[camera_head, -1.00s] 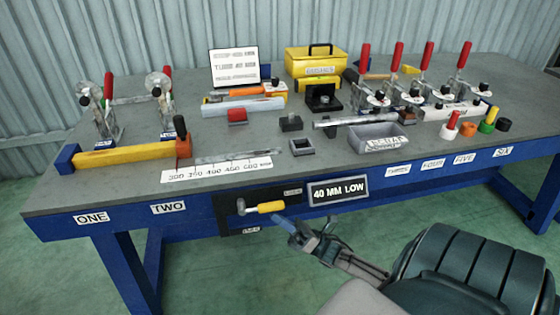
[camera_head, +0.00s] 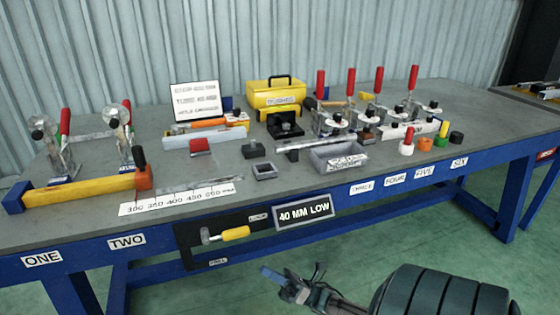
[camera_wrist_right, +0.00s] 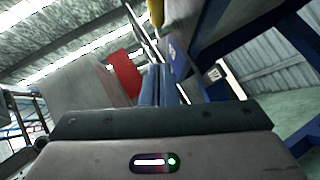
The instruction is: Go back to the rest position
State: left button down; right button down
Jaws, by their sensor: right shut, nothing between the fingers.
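My right gripper (camera_head: 277,279) is at the lower middle of the head view, in front of the workbench and below its top. It is shut and empty, with blue fingers pointing left. In the right wrist view the blue fingers (camera_wrist_right: 152,86) show beyond the grey wrist housing. The gripper is apart from the bench and touches nothing that I can see. My left gripper is not in view.
The blue-framed workbench (camera_head: 90,218) spans the head view. Its grey top carries toggle clamps (camera_head: 62,150), a yellow bushes box (camera_head: 275,95) and a grey tray (camera_head: 338,158). Green floor (camera_head: 420,235) is open before the bench.

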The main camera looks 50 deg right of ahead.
jog(key=shift+v, duration=1.5)
